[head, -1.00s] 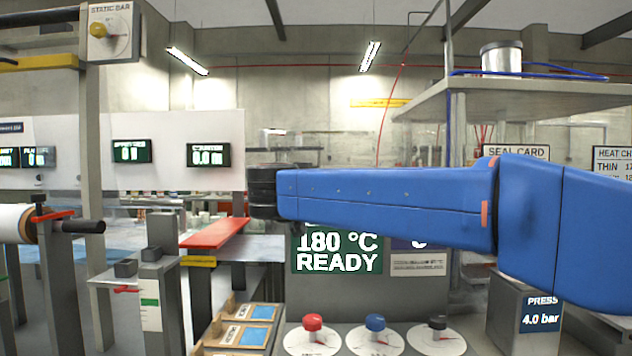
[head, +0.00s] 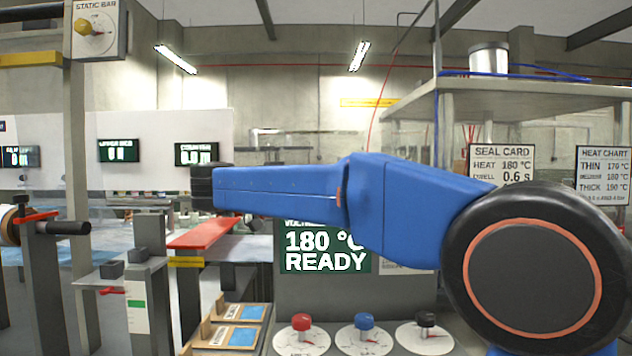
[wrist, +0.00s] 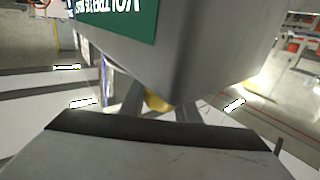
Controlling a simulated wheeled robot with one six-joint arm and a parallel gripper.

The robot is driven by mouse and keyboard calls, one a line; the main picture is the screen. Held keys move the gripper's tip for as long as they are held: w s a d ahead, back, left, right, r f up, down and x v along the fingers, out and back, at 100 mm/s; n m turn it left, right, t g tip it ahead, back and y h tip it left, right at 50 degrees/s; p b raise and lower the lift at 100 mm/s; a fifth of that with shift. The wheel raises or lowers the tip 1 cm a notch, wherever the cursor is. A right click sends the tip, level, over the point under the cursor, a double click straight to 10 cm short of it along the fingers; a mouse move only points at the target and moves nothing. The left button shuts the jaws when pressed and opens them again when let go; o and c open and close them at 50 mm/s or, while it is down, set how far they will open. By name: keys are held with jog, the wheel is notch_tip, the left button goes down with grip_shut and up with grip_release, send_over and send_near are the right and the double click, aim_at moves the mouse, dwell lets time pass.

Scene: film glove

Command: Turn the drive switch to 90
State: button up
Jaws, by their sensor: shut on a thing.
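My gripper (wrist: 158,106) shows in the wrist view beyond a grey body with a dark edge. Its two grey fingers are shut on either side of a small yellow piece (wrist: 156,101), which looks like a knob. A grey box with a green panel (wrist: 120,15) partly covers this piece, and its lettering is upside down. No drive label or 90 mark is readable, so I cannot confirm that this is the drive switch. In the head view my gripper is hidden; my blue arm reaches left and ends in a black joint.
A console carries a green 180 °C READY display (head: 322,252) and red (head: 301,322), blue (head: 362,321) and black (head: 426,320) knobs. A static bar dial (head: 98,28) with a yellow knob hangs upper left. A shelf (head: 520,98) stands right. A red bar (head: 203,232) lies below my arm's end.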

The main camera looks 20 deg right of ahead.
dwell(0.4)
jog(key=o, duration=1)
jog(key=shift+o, duration=0.2)
